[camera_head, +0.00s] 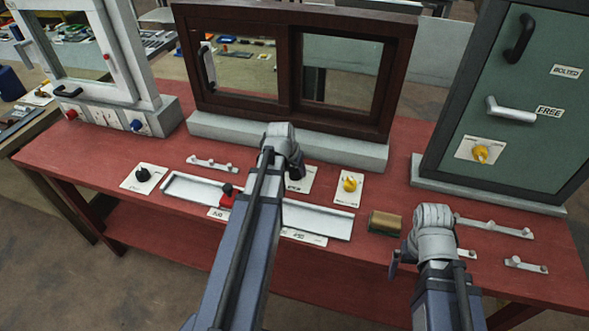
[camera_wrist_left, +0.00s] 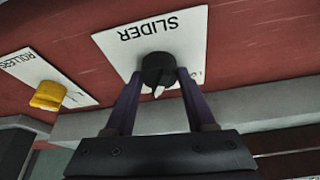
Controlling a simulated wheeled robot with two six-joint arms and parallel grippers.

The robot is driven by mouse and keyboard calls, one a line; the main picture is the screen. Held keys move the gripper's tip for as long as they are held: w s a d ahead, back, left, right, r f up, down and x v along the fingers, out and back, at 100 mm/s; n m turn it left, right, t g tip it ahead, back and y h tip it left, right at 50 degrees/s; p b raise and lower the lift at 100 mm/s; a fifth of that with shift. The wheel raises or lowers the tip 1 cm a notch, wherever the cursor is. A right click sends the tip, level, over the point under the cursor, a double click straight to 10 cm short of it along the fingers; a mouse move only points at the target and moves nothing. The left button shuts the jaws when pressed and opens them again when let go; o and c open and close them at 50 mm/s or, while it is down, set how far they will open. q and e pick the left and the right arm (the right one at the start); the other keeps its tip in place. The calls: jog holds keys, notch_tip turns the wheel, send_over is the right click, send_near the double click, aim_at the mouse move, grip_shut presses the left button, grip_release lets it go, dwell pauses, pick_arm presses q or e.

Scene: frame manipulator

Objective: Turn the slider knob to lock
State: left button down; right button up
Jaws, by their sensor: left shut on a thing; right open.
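The slider knob (camera_wrist_left: 158,68) is black and round, with a white pointer aimed toward the bottom of the left wrist view. It sits on a white plate (camera_wrist_left: 125,38) marked SLIDER. A second label at the plate's right edge is mostly hidden. My left gripper (camera_wrist_left: 158,78) is shut on the slider knob, one finger on each side. In the head view my left gripper (camera_head: 296,180) covers the knob, and part of its plate (camera_head: 308,178) shows beside it. My right gripper (camera_head: 394,264) is open, low over the table's front right, its fingers mostly hidden by the wrist.
A yellow knob (camera_wrist_left: 48,96) on the ROLLERS plate is close beside; it also shows in the head view (camera_head: 349,184). The brown sliding window (camera_head: 290,55) stands behind. A grey tray (camera_head: 325,222) with a red knob lies in front. A green cabinet (camera_head: 520,100) stands right.

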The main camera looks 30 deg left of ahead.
pick_arm(q)
jog(key=n+y, duration=0.1)
jog(key=n, duration=0.2)
jog(key=n+g+y, duration=0.1)
jog(key=n, duration=0.3)
jog(key=shift+w+d+y, duration=0.15)
jog(key=shift+d+y, duration=0.05)
jog(key=shift+y, duration=0.1)
jog(key=n, duration=0.2)
jog(key=n+g+y, duration=0.1)
jog(key=n, duration=0.1)
jog(key=shift+w+n+g, duration=0.1)
jog(key=shift+n+g, duration=0.2)
jog(key=shift+n, duration=0.1)
jog(key=shift+d+n+g, duration=0.1)
jog(key=shift+n+g, duration=0.6)
jog(key=shift+n, duration=1)
jog(key=shift+c, duration=1.2)
grip_release()
